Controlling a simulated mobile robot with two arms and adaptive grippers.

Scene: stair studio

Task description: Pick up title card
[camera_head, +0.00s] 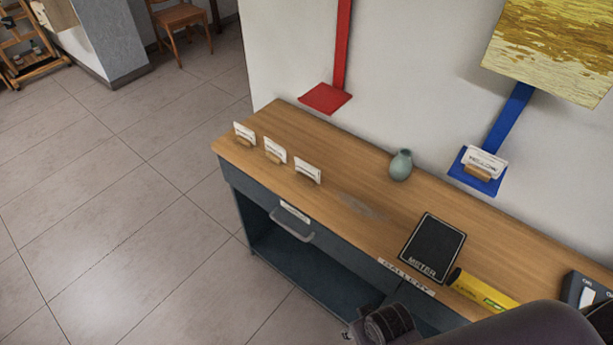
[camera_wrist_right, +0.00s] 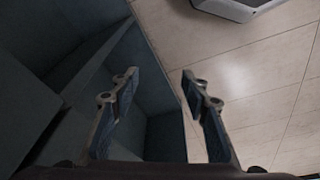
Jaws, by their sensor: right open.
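Three small white title cards in wooden holders stand in a row at the left end of the wooden desk top: the left card (camera_head: 244,131), the middle card (camera_head: 275,149) and the right card (camera_head: 308,169). Their print is too small to read. My right arm enters the head view at the bottom right, below the desk's front edge. My left gripper is not in view.
The desk (camera_head: 352,165) also bears a green vase (camera_head: 401,165), a black METER pad (camera_head: 433,247), a yellow box (camera_head: 483,291) and a dark switch box (camera_head: 583,291). The tiled floor at left is clear.

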